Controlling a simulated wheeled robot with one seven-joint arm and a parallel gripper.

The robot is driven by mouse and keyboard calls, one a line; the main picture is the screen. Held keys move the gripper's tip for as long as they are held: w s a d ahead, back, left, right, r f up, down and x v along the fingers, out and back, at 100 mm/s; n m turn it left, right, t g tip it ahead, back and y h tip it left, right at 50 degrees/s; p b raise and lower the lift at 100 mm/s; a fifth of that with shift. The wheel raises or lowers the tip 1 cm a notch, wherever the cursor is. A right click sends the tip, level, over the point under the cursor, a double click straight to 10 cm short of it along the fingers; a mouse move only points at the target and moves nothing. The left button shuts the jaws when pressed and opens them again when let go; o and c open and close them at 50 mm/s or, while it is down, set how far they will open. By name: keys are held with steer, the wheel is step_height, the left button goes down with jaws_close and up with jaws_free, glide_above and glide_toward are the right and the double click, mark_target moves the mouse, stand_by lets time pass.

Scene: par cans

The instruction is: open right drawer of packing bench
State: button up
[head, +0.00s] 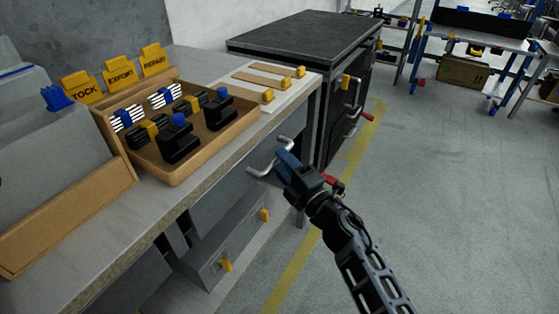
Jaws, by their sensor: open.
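The packing bench (190,190) runs along the left with a grey worktop. A pale metal bar handle (264,170) stands out from under its right end, on the drawer front (238,178), which is in shadow. The drawer looks shut, though its edges are hard to make out. My gripper (285,160) is open, at the right end of the handle, with its blue-tipped end over or against it. I cannot tell whether the handle lies between the fingers, as the gripper hides that end.
A wooden tray (177,181) of black parts and a white board (290,90) sit on the bench. A grey box (235,240) with yellow latches is below. A dark cabinet (300,40) stands behind. The floor (450,200) to the right is clear.

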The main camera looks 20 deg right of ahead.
steer(key=shift+x, duration=1)
jaws_close()
